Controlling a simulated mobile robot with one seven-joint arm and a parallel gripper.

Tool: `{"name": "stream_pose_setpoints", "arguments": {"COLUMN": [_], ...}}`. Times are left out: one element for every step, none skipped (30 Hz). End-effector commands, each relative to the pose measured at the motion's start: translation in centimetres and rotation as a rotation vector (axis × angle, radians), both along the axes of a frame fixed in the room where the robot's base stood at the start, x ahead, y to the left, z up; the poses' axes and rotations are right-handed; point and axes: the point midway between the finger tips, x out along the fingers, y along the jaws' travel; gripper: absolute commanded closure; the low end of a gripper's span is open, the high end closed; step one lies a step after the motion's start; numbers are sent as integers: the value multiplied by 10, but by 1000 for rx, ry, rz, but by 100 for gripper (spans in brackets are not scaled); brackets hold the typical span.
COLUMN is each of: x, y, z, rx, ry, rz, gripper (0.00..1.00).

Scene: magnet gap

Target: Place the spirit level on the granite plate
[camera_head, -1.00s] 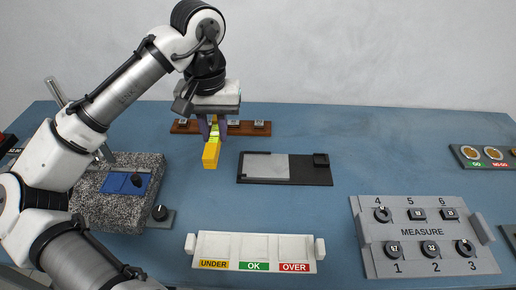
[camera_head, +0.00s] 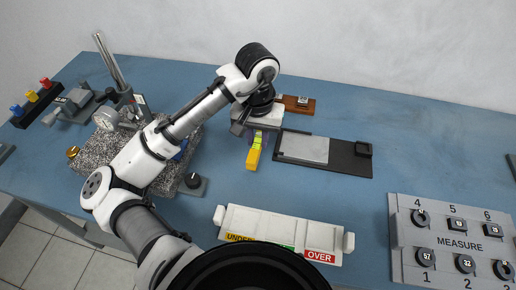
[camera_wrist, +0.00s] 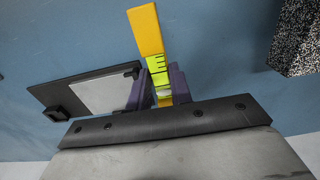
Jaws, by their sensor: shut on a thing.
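The spirit level is a yellow bar (camera_head: 253,157) with a bright green-yellow vial section. My gripper (camera_head: 258,136) is shut on it and holds it above the blue table, left of the black tray. In the wrist view the spirit level (camera_wrist: 147,35) sticks out from between the purple fingers of my gripper (camera_wrist: 158,88). The granite plate (camera_head: 95,150) is the speckled grey block at the left, partly hidden behind my arm. A corner of the granite plate (camera_wrist: 300,40) shows at the upper right of the wrist view.
A dial gauge (camera_head: 106,118) on a post stands by the granite plate. A blue item lies on the plate, mostly behind my arm. A black tray (camera_head: 350,160) with a grey sheet, a white sorting bin (camera_head: 285,222) and a MEASURE board (camera_head: 450,262) stand to the right.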

Motion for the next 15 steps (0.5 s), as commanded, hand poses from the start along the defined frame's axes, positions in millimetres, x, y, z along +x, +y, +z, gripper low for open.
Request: {"name": "stream_pose_setpoints", "arguments": {"x": [0, 0, 0, 0, 0, 0, 0, 0, 0, 0, 0, 0, 0, 0, 0], "y": [0, 1, 1, 1, 1, 1, 1, 1, 1, 1, 1, 1, 1, 1, 1], "z": [-5, -7, -9, -11, -14, -20, -25, -29, -35, -39, -43, -47, -49, -51, -52], "rx": [-1, -1, 0, 0, 0, 1, 0, 1, 1, 2, 2, 0, 1, 1, 2], "ry": [1, 1, 0, 0, 1, 2, 2, 2, 3, 2, 2, 1, 1, 1, -1], "rz": [1, 1, 1, 1, 1, 1, 1, 2, 2, 2, 2, 1, 1, 0, 0], "gripper": [100, 100, 100, 100, 100, 100, 100, 100, 100, 100, 100, 100, 100, 100, 100]}}
